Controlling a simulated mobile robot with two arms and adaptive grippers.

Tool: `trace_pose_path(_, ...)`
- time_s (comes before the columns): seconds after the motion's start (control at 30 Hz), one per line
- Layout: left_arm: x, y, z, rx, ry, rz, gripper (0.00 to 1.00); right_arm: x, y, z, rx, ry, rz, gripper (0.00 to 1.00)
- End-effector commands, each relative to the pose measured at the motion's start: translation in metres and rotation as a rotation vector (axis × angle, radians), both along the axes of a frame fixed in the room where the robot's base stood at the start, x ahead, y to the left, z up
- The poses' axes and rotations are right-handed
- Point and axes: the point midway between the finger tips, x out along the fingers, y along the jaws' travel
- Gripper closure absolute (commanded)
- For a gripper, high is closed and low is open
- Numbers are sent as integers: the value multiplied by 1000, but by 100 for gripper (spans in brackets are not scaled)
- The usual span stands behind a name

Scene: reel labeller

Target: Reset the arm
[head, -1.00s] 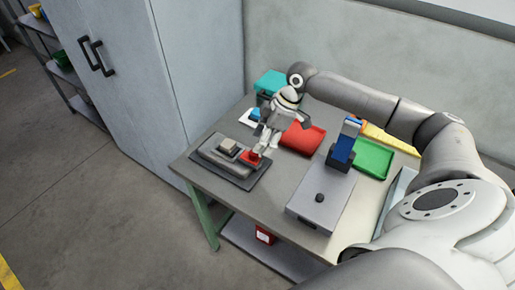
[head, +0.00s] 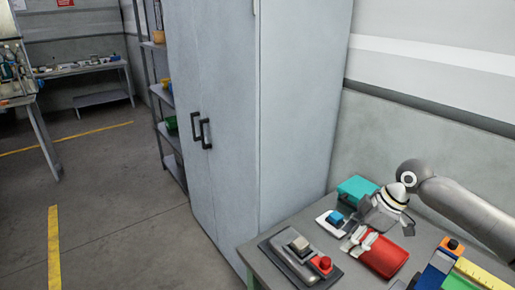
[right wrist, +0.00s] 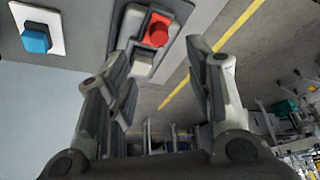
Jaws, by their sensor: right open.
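My right arm comes in from the right in the head view. Its gripper (head: 352,240) hangs over the table (head: 262,262), between the blue button on a white plate (head: 335,218) and the red tray (head: 384,258). In the right wrist view both fingers of my right gripper (right wrist: 163,72) stand apart with nothing between them. The red button (head: 320,264) sits on a dark grey device, nearer the table's front than the gripper; it also shows beyond the fingers in the wrist view (right wrist: 157,30). My left gripper is out of view.
A teal bin (head: 357,190) stands behind the gripper by the wall. A blue block (head: 433,277) and a yellow tray (head: 478,278) are at lower right. A tall grey cabinet (head: 230,130) stands left of the table. The floor further left is open.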

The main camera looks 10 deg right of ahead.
Motion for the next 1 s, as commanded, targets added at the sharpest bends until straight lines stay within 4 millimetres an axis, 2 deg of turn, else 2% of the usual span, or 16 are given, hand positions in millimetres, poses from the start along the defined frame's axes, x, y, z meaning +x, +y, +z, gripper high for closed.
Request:
trace_pose_path(0.07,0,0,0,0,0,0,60,-2,5,-6,-2,5,8,52)
trace_pose_path(0.17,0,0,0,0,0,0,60,-9,24,-27,-12,22,29,52)
trace_pose_path(0.27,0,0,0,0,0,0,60,-24,57,-62,-28,42,58,52)
trace_pose_path(0.4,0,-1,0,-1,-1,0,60,-53,110,-109,-37,49,62,52)
trace_pose_path(0.5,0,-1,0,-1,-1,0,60,-76,142,-132,-32,41,32,52)
trace_pose_path(0.63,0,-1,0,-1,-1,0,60,-107,175,-151,-14,26,-56,52)
trace_pose_path(0.8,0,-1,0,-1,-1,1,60,-145,197,-161,6,16,-248,52)
trace_pose_path(1.0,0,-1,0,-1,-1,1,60,-183,192,-162,-7,24,-496,52)
